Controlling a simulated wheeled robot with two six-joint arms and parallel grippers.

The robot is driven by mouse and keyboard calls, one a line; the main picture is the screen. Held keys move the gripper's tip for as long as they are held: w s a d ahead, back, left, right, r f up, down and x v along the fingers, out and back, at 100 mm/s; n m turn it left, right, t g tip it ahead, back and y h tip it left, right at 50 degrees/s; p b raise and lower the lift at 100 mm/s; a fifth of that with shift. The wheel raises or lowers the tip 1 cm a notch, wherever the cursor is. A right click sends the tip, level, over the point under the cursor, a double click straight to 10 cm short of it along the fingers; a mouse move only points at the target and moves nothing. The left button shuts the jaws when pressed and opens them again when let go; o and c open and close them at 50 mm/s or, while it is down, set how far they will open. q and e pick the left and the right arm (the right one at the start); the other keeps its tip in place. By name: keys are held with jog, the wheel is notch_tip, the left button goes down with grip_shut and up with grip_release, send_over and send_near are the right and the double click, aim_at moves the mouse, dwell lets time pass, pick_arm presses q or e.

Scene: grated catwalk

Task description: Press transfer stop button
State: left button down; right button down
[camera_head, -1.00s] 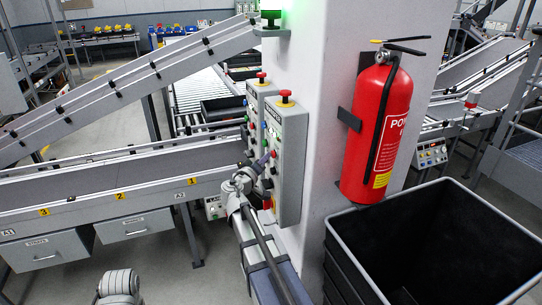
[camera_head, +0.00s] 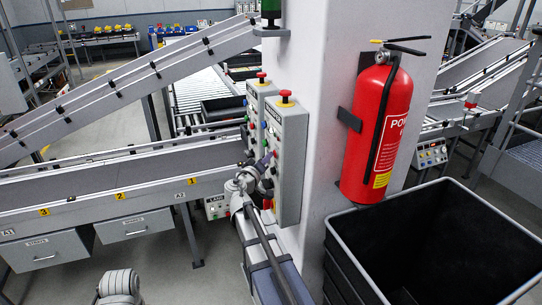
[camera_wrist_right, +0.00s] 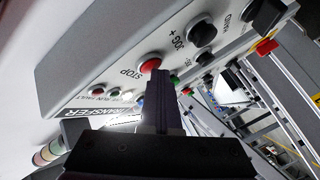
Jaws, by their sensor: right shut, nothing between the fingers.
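The transfer control box (camera_head: 292,160) is a grey box on the white pillar, with a red mushroom button (camera_head: 286,97) on top. In the right wrist view its face (camera_wrist_right: 110,65) reads TRANSFER, and a red button (camera_wrist_right: 151,62) is marked STOP. My right gripper (camera_head: 266,160) is shut and empty, pointing at the box face. In the right wrist view its dark fingertips (camera_wrist_right: 160,73) overlap the lower edge of the STOP button; they look to be at or touching it. My left gripper is not in view.
A second grey box (camera_head: 259,110) stands just behind. A red fire extinguisher (camera_head: 378,130) hangs on the pillar above a black bin (camera_head: 345,250). A conveyor (camera_head: 100,205) runs at the left. Black knobs (camera_wrist_right: 202,34) and a green button (camera_wrist_right: 174,80) sit close to the STOP button.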

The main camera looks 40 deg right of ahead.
jog(key=shift+w+a, duration=0.25)
jog(key=shift+a, duration=0.9)
jog(key=a, duration=0.2)
jog(key=w+a, duration=0.1)
jog(key=a, duration=0.2)
jog(key=shift+w, duration=0.1)
dwell(0.8)
